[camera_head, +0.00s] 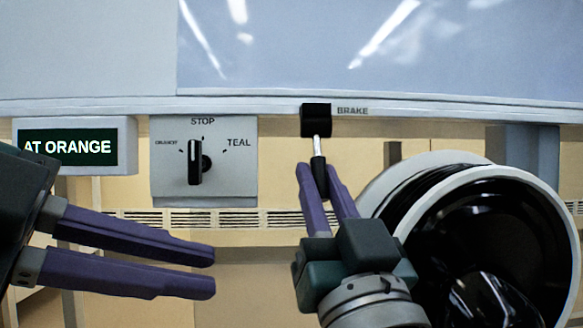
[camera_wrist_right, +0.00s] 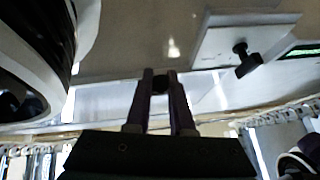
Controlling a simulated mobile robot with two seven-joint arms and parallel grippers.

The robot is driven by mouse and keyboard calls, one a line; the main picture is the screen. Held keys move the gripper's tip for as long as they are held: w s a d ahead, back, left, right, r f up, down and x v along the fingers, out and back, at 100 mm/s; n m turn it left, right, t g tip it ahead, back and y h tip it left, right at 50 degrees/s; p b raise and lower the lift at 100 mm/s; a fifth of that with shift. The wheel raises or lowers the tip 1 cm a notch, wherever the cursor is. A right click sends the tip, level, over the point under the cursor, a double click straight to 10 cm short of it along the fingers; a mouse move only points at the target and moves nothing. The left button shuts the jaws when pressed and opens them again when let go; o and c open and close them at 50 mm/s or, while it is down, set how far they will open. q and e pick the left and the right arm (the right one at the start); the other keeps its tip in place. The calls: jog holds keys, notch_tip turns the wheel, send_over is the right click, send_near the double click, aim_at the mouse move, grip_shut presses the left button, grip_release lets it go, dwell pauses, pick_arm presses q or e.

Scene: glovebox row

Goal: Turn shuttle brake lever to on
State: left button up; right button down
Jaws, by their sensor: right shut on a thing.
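The brake lever (camera_head: 317,148) hangs down from a black block (camera_head: 316,119) beside the label BRAKE in the head view. It has a thin silver shaft and a black grip at its lower end. My right gripper (camera_head: 319,172) is shut on the black grip from below, one purple finger on each side. In the right wrist view the dark grip (camera_wrist_right: 160,82) shows between the fingertips. My left gripper (camera_head: 214,272) is open and empty at the lower left, its purple fingers pointing right, apart from the lever.
A grey panel (camera_head: 230,187) with a black selector knob (camera_head: 195,162) pointing to STOP is left of the lever. A display (camera_head: 67,147) reads AT ORANGE. A round port with a white ring (camera_head: 408,228) stands close right of my right gripper. A glass window (camera_head: 380,45) is above.

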pick_arm(q)
jog(key=r+m+h, duration=0.1)
jog(key=r+m, duration=0.1)
jog(key=r, duration=0.1)
jog(key=d+r+m+h, duration=0.1)
jog(key=r+m, duration=0.1)
jog(key=r, duration=0.1)
jog(key=r+m+g+h, duration=0.1)
jog(key=r+m, duration=0.1)
jog(key=r, duration=0.1)
jog(key=shift+s+d+r, duration=0.1)
jog(key=shift+s+d, duration=0.05)
jog(key=shift+d, duration=0.1)
grip_shut()
jog(key=w+d+f, duration=0.3)
jog(key=w+d, duration=0.4)
jog(key=d, duration=0.1)
jog(key=shift+w+f, duration=0.15)
